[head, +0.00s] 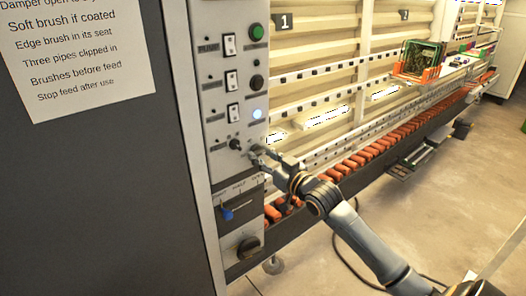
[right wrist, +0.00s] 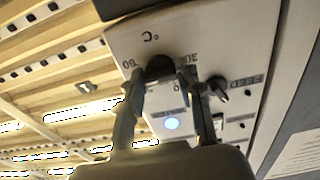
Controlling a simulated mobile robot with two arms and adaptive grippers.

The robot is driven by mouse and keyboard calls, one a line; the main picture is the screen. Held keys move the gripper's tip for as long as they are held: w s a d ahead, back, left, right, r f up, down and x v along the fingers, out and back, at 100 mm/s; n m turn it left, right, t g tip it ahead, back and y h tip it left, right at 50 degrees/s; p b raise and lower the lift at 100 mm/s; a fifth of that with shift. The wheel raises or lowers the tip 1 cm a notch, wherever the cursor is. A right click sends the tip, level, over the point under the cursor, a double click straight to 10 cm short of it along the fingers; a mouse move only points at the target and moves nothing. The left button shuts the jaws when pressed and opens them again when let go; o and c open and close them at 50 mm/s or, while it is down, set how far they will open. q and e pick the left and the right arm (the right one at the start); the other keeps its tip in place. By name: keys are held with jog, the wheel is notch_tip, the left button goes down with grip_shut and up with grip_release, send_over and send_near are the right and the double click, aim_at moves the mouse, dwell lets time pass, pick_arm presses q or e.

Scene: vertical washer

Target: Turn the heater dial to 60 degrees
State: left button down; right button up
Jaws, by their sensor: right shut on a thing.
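The heater dial is a dark round knob (right wrist: 160,65) on the pale control panel, with a °C mark and printed numbers around it in the right wrist view. A 30 shows on one side and a partly covered number on the other. I cannot read where its pointer stands. My right gripper (right wrist: 162,78) has one finger on each side of the knob and is shut on it. In the head view my right gripper (head: 256,153) is against the panel and hides the dial. My left gripper is not in view.
The control panel (head: 214,100) also carries rocker switches, a green button (head: 257,32), a lit button (head: 257,113), a small black selector (head: 235,144), a blue-handled lever (head: 227,213) and a lower black knob (head: 249,246). A conveyor with orange blocks (head: 375,150) runs right.

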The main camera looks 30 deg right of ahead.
jog(key=m, duration=0.2)
jog(key=shift+m+p, duration=0.3)
jog(key=shift+p, duration=0.05)
jog(key=shift+f+m, duration=0.1)
jog(key=shift+m, duration=1.1)
jog(key=shift+a, duration=0.1)
jog(key=o, duration=1.1)
jog(key=shift+o, duration=0.2)
jog(key=s+d, duration=0.1)
jog(key=s, duration=1.1)
